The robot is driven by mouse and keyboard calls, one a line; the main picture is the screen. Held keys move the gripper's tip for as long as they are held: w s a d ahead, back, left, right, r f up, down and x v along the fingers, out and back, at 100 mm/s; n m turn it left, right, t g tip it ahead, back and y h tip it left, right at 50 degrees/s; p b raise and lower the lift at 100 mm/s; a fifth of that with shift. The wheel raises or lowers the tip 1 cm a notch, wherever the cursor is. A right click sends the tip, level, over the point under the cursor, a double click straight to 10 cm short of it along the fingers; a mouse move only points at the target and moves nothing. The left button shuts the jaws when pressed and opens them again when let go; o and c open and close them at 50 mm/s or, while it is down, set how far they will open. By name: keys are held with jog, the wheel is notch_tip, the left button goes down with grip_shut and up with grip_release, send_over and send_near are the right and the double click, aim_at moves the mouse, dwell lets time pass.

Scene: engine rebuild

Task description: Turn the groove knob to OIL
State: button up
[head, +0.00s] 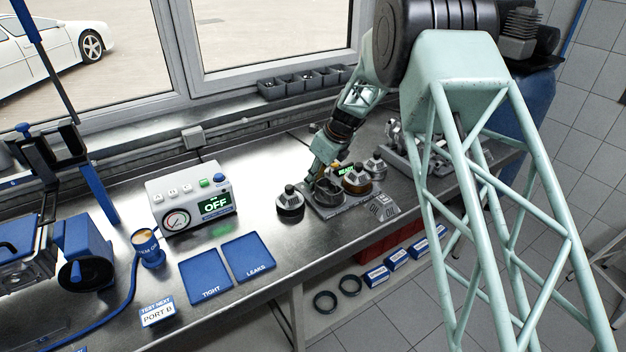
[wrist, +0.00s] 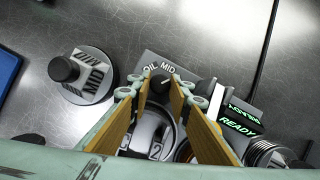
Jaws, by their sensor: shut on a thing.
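My gripper (head: 316,182) reaches down to a grey fixture (head: 343,208) on the steel bench. In the wrist view its two fingers with yellow-orange pads (wrist: 168,92) stand on either side of a small dark knob, the groove knob (wrist: 160,86), and are shut on it. Just beyond the knob, a grey plate (wrist: 150,63) carries the words OIL and MID. The knob's pointer is hidden, so I cannot tell which word it faces. A piece marked 2 (wrist: 156,151) shows between the fingers below the knob.
A round black-knobbed piece labelled MID (wrist: 86,78) stands left of the fixture. A green READY display (wrist: 238,125) sits on the right. Further left on the bench are a tester reading OFF (head: 216,204) and blue mats marked TIGHT (head: 206,277) and LEAKS (head: 249,257).

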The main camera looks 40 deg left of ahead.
jog(key=shift+n+g+p, duration=0.35)
jog(key=shift+n+g, duration=0.15)
jog(key=shift+n, duration=1)
jog(key=o, duration=0.8)
jog(key=shift+o, duration=0.2)
jog(key=shift+w+r, duration=0.1)
jog(key=shift+r, duration=0.05)
jog(key=shift+v, duration=5.8)
